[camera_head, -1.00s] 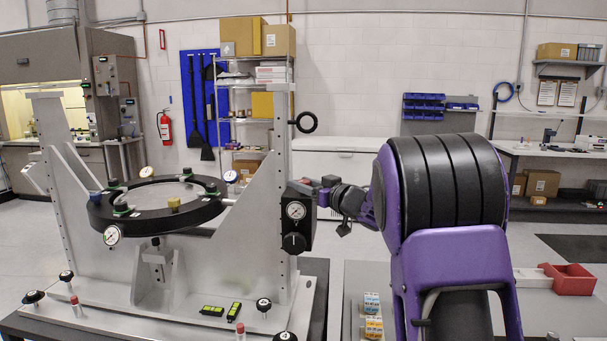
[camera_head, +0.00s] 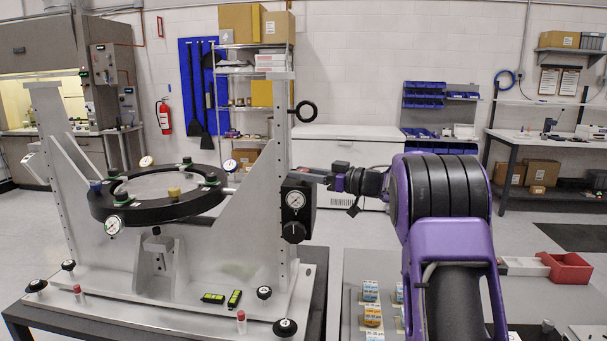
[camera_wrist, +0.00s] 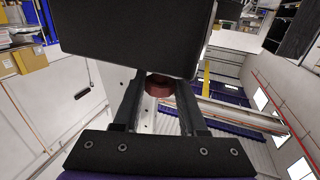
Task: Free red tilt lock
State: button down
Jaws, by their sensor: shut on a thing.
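The mirror fixture (camera_head: 245,215) is a light grey frame with uprights. It carries a black ring (camera_head: 158,215) around a round mirror (camera_head: 160,187). A black block (camera_head: 296,206) with a gauge and a black knob is on its right upright; the block looms large in the wrist view (camera_wrist: 135,35). My gripper (camera_wrist: 159,98) is at this block, near its top in the head view. Its two fingers are shut on a dark red knob (camera_wrist: 159,85), the tilt lock, just under the block's edge. The red knob is not clearly visible in the head view.
A black ring handle (camera_head: 304,111) sticks out above the block. Black knobs and red-topped posts (camera_head: 241,322) stand along the fixture base. To the right, a grey table holds small labelled blocks (camera_head: 372,315) and a red bin (camera_head: 566,268).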

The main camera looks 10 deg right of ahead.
jog(key=shift+f, duration=0.15)
jog(key=shift+c, duration=2.2)
grip_release()
jog(key=shift+a, duration=0.1)
jog(key=v, duration=1.7)
jog(key=shift+d+b, duration=0.2)
jog(key=shift+b, duration=0.1)
jog(key=shift+s, duration=0.1)
